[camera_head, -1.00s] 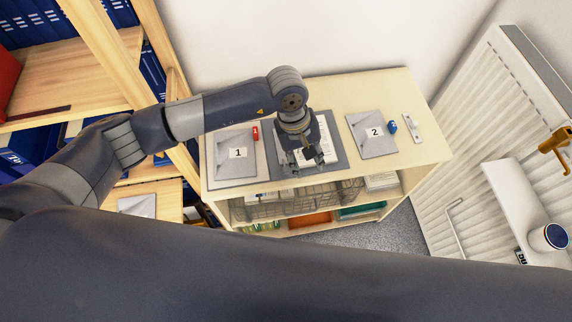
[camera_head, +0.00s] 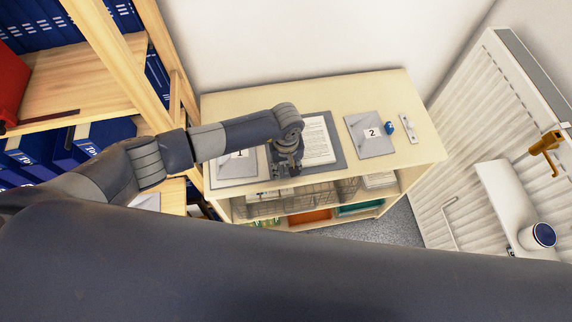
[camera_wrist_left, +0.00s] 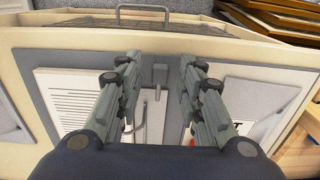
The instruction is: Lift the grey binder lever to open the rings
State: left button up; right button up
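The open binder has a dark grey cover (camera_head: 338,153) and a stack of printed paper (camera_head: 319,140); it lies on top of the low cabinet. In the left wrist view, its paper (camera_wrist_left: 75,97) is on the left and a metal ring mechanism (camera_wrist_left: 143,112) runs down the middle. A small grey lever (camera_wrist_left: 160,74) stands at the mechanism's end near the cabinet edge. My left gripper (camera_head: 288,170) is over the binder's front part and hides some of it. In the wrist view its two fingers (camera_wrist_left: 158,70) are wide apart, on either side of the lever, with nothing between them held.
Plate 1 (camera_head: 226,173) lies left of the binder, partly behind my arm. Plate 2 (camera_head: 368,146), a blue object (camera_head: 390,127) and a pale switch-like piece (camera_head: 408,128) lie right. A wire basket (camera_head: 275,205) sits below the cabinet (camera_head: 415,150) top. A radiator (camera_head: 480,150) stands right.

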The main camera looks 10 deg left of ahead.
aim_at(286, 168)
pick_arm(q)
jog(key=shift+f, duration=0.25)
grip_shut()
jog(key=shift+w+f+b, duration=0.1)
jog(key=shift+w+b, duration=0.05)
jog(key=shift+b, duration=0.55)
jog(key=g+b, duration=0.2)
jog(key=b, duration=0.4)
jog(key=w+r+g+h+b, duration=0.1)
jog(key=g+b, duration=0.1)
jog(key=b, duration=0.4)
jog(key=w+a+g+h+b, duration=0.1)
jog(key=g+b, duration=0.1)
jog(key=b, duration=0.5)
jog(key=shift+w+r, duration=0.25)
jog(key=shift+r, duration=0.1)
jog(key=shift+w+r+g+b, duration=0.1)
jog(key=shift+r+g+b, duration=0.15)
jog(key=shift+b, duration=0.5)
